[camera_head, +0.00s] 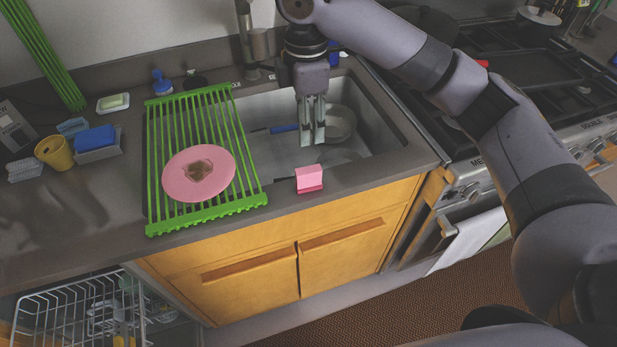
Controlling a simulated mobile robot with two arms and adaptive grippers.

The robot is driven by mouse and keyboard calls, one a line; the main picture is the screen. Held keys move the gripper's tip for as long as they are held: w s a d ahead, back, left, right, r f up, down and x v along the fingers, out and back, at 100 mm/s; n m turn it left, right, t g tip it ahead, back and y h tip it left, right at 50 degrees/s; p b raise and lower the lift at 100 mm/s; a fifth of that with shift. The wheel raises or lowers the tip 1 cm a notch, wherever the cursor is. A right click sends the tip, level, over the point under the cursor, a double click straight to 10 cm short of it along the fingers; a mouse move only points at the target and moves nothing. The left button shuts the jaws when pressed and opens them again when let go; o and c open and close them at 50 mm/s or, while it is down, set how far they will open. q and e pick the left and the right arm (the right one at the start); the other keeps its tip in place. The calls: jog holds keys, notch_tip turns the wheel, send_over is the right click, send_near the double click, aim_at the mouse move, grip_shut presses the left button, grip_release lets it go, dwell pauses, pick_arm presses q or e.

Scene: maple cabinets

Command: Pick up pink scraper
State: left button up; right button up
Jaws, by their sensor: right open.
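A pink scraper (309,178) sits at the front edge of the sink, with a lighter pink top and a darker pink lower edge. My right gripper (312,140) hangs over the sink, fingers pointing down, a little behind and above the scraper in the picture. It is open, with nothing seen between its fingers, and apart from the scraper. My left gripper is not in view.
A green rack (157,180) lies across the left of the sink with a pink plate (182,186) on it. A pan (343,122) is in the sink (385,135). The stove (540,85) stands to the right. An open dishwasher rack (70,310) is below left.

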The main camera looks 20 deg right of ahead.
aim_at(309, 170)
notch_tip(309, 170, down, 10)
jog(key=shift+f+p, duration=0.2)
jog(key=shift+p, duration=0.65)
jog(key=f+p, duration=0.1)
jog(key=f, duration=0.3)
jog(key=shift+s+d+f+p, duration=0.1)
jog(key=shift+d+f+p, duration=0.1)
jog(key=shift+f+p, duration=0.2)
jog(key=shift+f, duration=0.3)
jog(key=shift+c, duration=0.3)
grip_shut()
